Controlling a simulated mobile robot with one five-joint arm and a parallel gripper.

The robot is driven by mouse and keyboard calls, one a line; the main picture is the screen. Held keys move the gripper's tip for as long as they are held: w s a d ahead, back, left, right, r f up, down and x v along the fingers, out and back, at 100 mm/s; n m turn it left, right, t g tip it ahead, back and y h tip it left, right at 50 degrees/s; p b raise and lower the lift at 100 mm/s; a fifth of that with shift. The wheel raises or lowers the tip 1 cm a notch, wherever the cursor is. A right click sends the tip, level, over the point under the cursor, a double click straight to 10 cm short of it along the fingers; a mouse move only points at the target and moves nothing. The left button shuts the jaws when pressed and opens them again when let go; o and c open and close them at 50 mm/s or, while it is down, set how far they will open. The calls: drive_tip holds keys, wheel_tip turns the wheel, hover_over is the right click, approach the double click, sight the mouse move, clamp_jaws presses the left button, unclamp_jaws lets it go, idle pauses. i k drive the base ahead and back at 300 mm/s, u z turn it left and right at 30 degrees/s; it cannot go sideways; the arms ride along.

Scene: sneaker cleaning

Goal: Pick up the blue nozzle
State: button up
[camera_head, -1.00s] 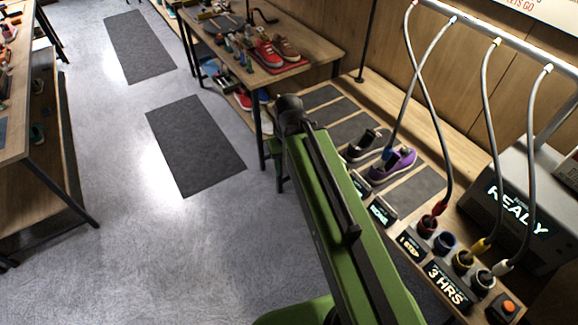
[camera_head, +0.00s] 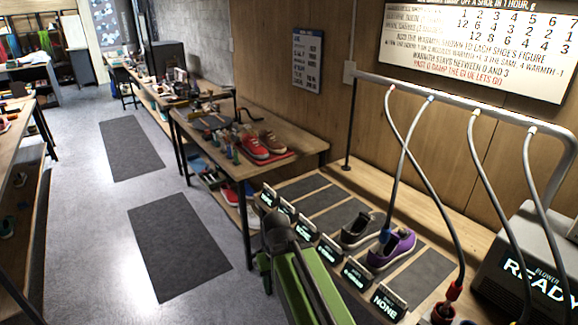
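The blue nozzle (camera_head: 385,236) hangs at the end of a grey hose and sits at the opening of the purple sneaker (camera_head: 401,248). Its tip is hidden inside or behind the shoe's collar. The purple sneaker stands on a dark strip of the bench, beside a grey shoe (camera_head: 357,232). My green arm reaches up from the bottom of the picture, left of the shoes, well apart from the nozzle. My gripper (camera_head: 264,266) shows only as a small part beyond the dark joint; its fingers cannot be made out.
A red nozzle (camera_head: 454,291) stands in a holder at lower right. Several display signs (camera_head: 389,302) line the bench's front edge. A blower (camera_head: 535,270) and hanging hoses are at right. A table with red shoes (camera_head: 254,147) stands behind. The floor at left is open, with dark mats.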

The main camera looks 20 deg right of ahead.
sight(385, 230)
drive_tip(key=z, duration=0.2)
drive_tip(key=k, duration=0.35)
drive_tip(key=u, duration=0.6)
drive_tip(key=i, duration=1.3)
drive_tip(key=z, duration=0.4)
